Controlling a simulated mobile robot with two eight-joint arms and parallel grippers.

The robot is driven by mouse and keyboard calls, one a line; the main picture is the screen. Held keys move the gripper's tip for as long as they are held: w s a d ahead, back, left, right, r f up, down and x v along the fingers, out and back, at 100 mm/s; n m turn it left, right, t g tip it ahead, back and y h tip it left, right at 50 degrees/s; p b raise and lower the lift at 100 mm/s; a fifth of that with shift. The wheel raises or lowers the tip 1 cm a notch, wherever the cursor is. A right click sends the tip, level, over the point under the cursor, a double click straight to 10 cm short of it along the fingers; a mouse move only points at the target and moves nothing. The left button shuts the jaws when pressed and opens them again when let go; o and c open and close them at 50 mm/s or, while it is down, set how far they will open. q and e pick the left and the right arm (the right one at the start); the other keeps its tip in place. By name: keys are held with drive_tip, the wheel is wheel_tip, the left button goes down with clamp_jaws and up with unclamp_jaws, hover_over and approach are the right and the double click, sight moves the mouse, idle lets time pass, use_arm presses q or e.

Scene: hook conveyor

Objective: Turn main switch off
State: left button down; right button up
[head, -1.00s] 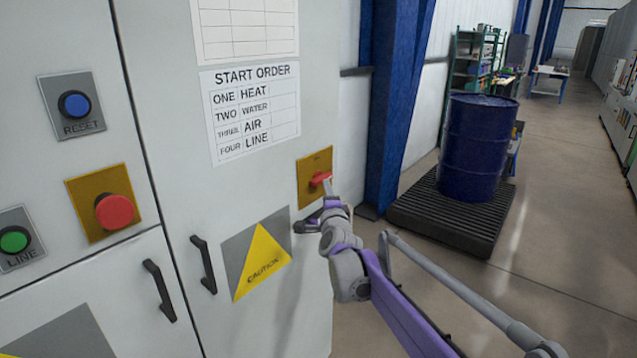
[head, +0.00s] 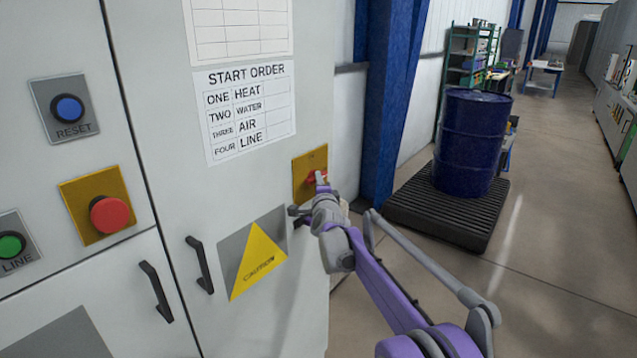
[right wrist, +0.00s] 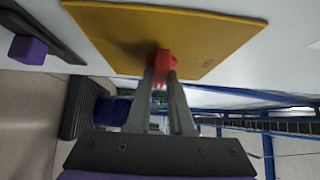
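The main switch is a red handle (head: 311,178) on a yellow plate (head: 308,163) near the cabinet's right edge. In the right wrist view the red handle (right wrist: 164,62) stands out from the yellow plate (right wrist: 110,30), between the two grey fingertips. My right gripper (head: 320,183) is at the switch; its fingers (right wrist: 161,80) lie close on both sides of the handle, with no clear gap. In the head view the gripper partly hides the handle. My left gripper is not in view.
The cabinet front carries a red push button (head: 109,214), a blue reset button (head: 68,108), a green line button (head: 10,245), black door handles (head: 200,265) and a start order sheet (head: 245,112). A blue drum (head: 470,140) stands on a black pallet (head: 440,215) to the right.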

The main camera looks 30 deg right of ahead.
clamp_jaws()
